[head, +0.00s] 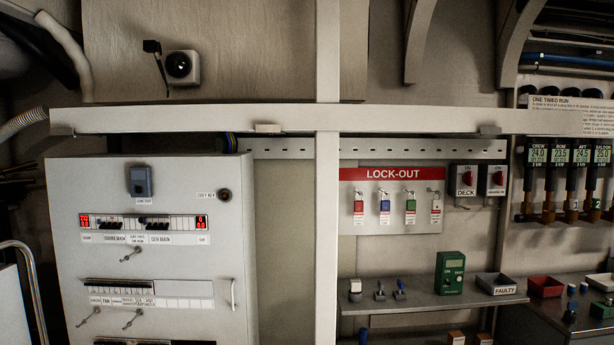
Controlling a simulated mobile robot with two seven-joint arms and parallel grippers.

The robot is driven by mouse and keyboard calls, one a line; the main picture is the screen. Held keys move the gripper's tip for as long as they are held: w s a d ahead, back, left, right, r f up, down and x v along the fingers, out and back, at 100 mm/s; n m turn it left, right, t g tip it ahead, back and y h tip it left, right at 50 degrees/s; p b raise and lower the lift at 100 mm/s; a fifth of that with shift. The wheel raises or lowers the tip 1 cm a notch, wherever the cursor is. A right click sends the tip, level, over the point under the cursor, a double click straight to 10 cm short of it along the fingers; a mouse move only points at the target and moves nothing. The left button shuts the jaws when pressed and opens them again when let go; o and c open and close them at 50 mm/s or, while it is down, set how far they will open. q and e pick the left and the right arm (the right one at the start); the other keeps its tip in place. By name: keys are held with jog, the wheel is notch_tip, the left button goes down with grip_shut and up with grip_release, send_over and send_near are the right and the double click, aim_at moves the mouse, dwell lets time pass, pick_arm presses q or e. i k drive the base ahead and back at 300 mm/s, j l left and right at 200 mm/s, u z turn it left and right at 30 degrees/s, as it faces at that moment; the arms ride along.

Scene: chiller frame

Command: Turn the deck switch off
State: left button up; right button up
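The deck switch (464,176) is a small dark box with a rotary knob and a white DECK label. It is mounted on the wall right of the red LOCK-OUT board (388,174). The word ON appears at its top; the knob's exact position is too small to tell. A similar switch (493,178) with a red knob is mounted just to its right, and its lower label is not legible. Neither of my grippers is in view.
Several coloured padlocks hang on the LOCK-OUT board. A shelf (400,304) below holds a green meter (450,272) and a grey FAULTY tray (495,284). A white post (327,220) and crossbeam (230,118) stand before a white electrical cabinet (150,255).

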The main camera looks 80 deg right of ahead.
aim_at(467, 178)
jog(key=z, duration=3.45)
jog(key=i+l+u, duration=0.3)
jog(key=i+l, duration=0.55)
jog(key=i, duration=0.25)
jog(key=i+l+u, duration=0.35)
jog(key=i+l, duration=0.65)
jog(key=l, duration=0.15)
